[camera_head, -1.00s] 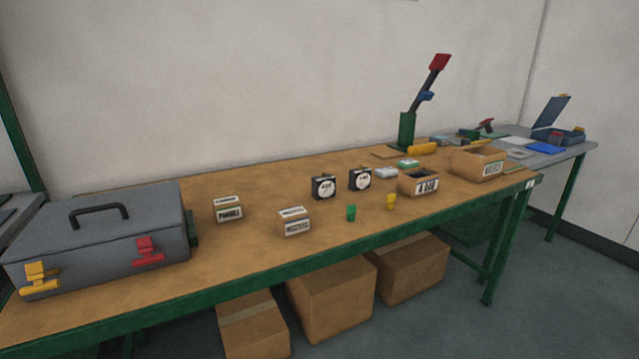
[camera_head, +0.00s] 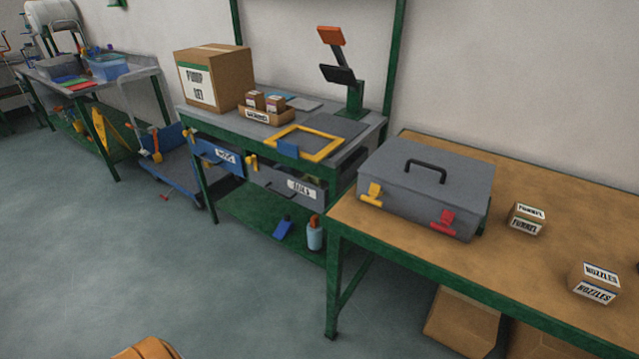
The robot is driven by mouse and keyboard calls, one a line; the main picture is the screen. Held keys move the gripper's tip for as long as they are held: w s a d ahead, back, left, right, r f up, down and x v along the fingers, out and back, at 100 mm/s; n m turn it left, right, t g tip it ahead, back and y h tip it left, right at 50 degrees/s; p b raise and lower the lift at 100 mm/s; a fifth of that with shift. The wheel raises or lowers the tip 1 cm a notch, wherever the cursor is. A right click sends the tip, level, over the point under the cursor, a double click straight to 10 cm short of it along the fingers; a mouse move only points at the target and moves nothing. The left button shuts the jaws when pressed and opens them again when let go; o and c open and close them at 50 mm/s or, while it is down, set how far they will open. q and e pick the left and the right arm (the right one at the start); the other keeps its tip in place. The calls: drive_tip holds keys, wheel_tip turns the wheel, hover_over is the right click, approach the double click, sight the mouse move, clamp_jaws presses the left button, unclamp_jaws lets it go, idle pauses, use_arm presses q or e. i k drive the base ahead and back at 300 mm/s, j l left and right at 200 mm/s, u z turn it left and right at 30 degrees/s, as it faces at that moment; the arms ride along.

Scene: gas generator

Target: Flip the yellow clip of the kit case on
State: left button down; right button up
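The grey kit case (camera_head: 415,163) sits closed on the left end of the wooden bench, with a dark handle on its lid. The yellow clip (camera_head: 372,195) is on the left part of the case's front face. A red clip (camera_head: 443,221) is on the right part of the same face. The exact angle of the yellow clip is too small to tell.
The wooden bench (camera_head: 565,252) holds a funnel box (camera_head: 526,219) and a nozzles box (camera_head: 594,284) right of the case. A grey-topped workbench with a pump box (camera_head: 214,77) stands left of it. Open floor (camera_head: 230,280) lies in front.

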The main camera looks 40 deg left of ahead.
sight(374, 192)
drive_tip(key=u, duration=0.8)
